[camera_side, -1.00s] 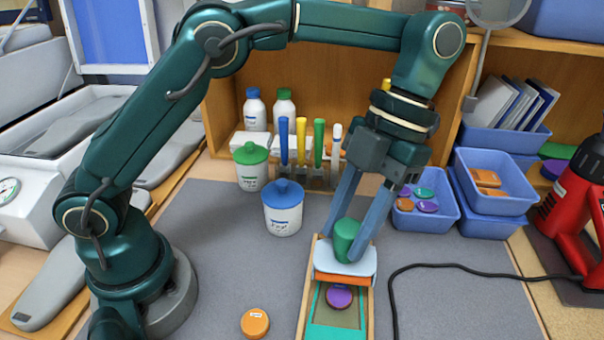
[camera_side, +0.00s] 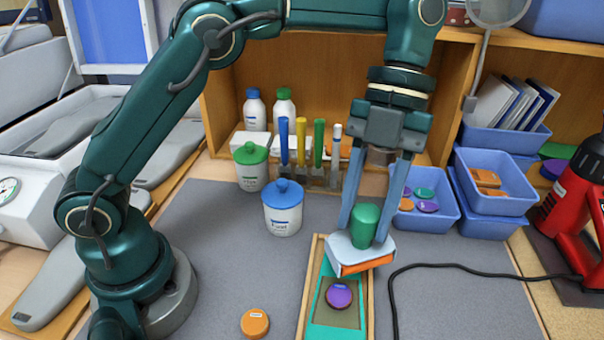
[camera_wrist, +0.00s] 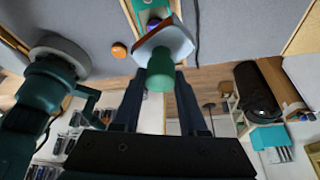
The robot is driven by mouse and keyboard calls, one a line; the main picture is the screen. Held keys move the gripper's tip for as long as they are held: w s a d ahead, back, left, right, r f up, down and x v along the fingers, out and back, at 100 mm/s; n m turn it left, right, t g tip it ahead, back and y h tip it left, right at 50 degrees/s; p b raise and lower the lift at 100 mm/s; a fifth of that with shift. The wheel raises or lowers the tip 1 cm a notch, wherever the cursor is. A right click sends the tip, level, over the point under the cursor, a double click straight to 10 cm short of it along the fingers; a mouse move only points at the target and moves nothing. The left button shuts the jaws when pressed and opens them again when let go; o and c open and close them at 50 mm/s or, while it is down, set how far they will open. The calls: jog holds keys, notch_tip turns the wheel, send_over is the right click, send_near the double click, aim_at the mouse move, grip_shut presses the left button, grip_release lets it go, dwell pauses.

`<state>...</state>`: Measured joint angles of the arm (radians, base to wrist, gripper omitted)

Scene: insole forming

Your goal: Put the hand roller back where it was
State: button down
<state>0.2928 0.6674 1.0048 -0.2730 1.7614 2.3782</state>
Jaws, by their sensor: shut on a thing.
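The hand roller has a green grip (camera_side: 364,225) and a pale blue-white body with an orange underside. My gripper (camera_side: 366,222) is shut on the green grip, one finger on each side. The roller is slightly tilted and sits over the far end of the wooden-framed tray (camera_side: 313,290), overhanging its right side. I cannot tell whether it touches the frame. A purple disc (camera_side: 339,296) lies on the tray's green and brown surface. In the wrist view the green grip (camera_wrist: 160,72) is between the fingers, with the roller body beyond it.
An orange disc (camera_side: 255,323) lies left of the tray. A blue-lidded jar (camera_side: 283,212) and a green-lidded jar (camera_side: 251,168) stand behind. Blue bins (camera_side: 430,215) are at the back right. A black cable (camera_side: 450,267) crosses the mat to the right. The mat's left middle is clear.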

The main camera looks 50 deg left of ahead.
jog(key=w+a+f+n+t+h, duration=0.1)
jog(key=w+a+n+t, duration=0.15)
jog(key=w+n, duration=0.55)
jog(key=w+a+n+t+h, duration=0.1)
jog(key=w+n+t, duration=0.3)
jog(key=n, duration=0.8)
jog(key=w+a+r+n+t+y, duration=0.1)
jog(key=w+a+n+y, duration=0.15)
jog(key=a+n, duration=0.3)
jog(key=w+a+n+t+y, duration=0.1)
jog(key=w+a+n+y, duration=0.1)
jog(key=w+a+n, duration=0.4)
jog(key=shift+m+h, duration=0.25)
jog(key=shift+m, duration=0.1)
jog(key=f, duration=0.3)
jog(key=s+f, duration=0.1)
jog(key=f, duration=0.2)
jog(key=s+f, duration=0.1)
jog(key=f, duration=0.2)
jog(key=shift+a+f, duration=0.35)
jog(key=shift+a, duration=0.05)
jog(key=shift+f, duration=0.2)
jog(key=shift+d+f, duration=0.1)
jog(key=shift+f, duration=0.5)
jog(key=shift+c, duration=2.2)
grip_release()
jog(key=shift+s, duration=0.1)
